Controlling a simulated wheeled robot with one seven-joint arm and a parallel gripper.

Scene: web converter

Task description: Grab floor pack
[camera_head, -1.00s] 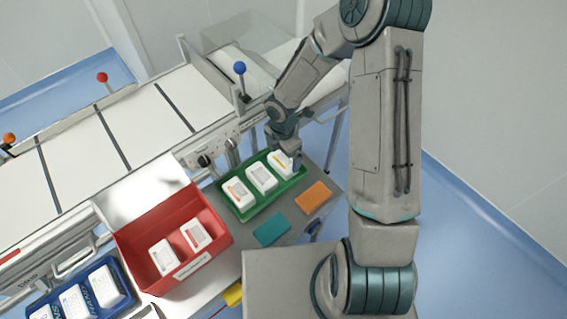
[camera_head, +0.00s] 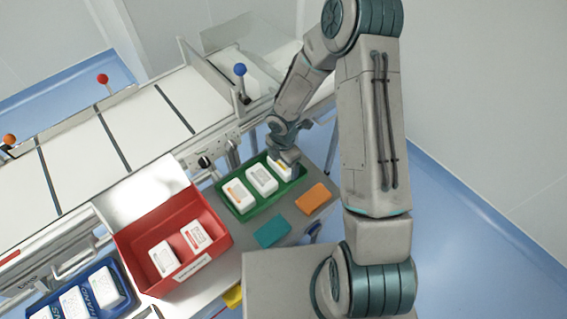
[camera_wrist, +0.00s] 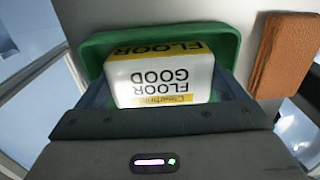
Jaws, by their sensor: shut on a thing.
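The floor pack (camera_wrist: 160,80) is a white, rounded pack with a yellow band and the words "FLOOR GOOD", upside down in the wrist view. It sits between the two fingers of my gripper (camera_wrist: 165,92), which is shut on it. In the head view the pack (camera_head: 281,172) is at the right end of the green tray (camera_head: 243,218), partly hidden under my gripper (camera_head: 284,161). The green tray (camera_wrist: 228,45) also shows around the pack in the wrist view. I cannot tell whether the pack is clear of the tray floor.
Two white packs (camera_head: 238,195) (camera_head: 262,179) stand beside it in the tray. An orange block (camera_head: 313,198) and a teal block (camera_head: 272,231) lie in front. A red box (camera_head: 215,231) with two packs and a blue tray (camera_head: 122,275) are to the left. The conveyor (camera_head: 130,125) runs behind.

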